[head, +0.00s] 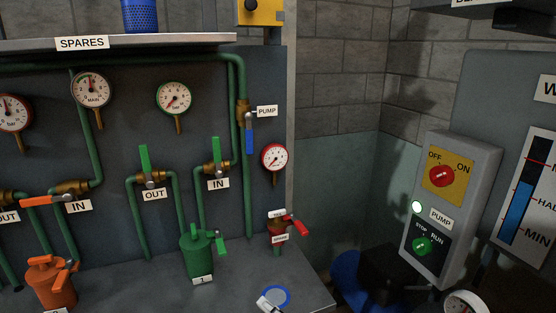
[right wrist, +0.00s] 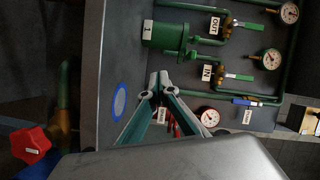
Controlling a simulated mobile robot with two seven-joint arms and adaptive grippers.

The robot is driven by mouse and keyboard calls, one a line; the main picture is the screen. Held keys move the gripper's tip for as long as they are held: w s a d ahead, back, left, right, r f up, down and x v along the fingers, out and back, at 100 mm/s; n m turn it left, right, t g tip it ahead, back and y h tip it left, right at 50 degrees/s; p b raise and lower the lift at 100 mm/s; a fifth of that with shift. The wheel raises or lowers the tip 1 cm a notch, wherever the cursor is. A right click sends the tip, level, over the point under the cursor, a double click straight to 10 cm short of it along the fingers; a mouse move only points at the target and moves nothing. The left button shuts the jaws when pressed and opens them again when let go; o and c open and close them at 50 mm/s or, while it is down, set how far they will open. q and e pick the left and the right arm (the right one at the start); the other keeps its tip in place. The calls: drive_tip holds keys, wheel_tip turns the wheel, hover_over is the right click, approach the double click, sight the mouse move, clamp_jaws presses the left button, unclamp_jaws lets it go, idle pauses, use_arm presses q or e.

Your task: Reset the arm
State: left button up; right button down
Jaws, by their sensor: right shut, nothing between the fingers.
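My right gripper (head: 264,302) shows only as a pale tip at the bottom edge of the head view, in front of the blue-rimmed disc (head: 288,293) on the bench. In the right wrist view my right gripper (right wrist: 159,78) is shut with its fingertips together and nothing held. The blue disc (right wrist: 118,101) lies to its left there, and the green canister (right wrist: 163,35) stands above it in that picture, apart from it. My left gripper is in neither view.
Green pipes with valves and gauges fill the back panel. A pump switch box (head: 447,205) stands on the right. A red knob (right wrist: 29,146) shows at left in the wrist view.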

drive_tip(key=s+d+f+n+h, duration=0.4)
drive_tip(key=s+d+f+n, duration=0.1)
drive_tip(key=s+d+f, duration=0.4)
drive_tip(key=s+d+f+n+g+h, duration=0.1)
drive_tip(key=s+d+f+n+h, duration=0.4)
drive_tip(key=s+d+f, duration=0.4)
drive_tip(key=s+d, duration=0.5)
drive_tip(key=d, duration=0.1)
drive_tip(key=shift+f+g, duration=0.3)
drive_tip(key=shift+f, duration=0.05)
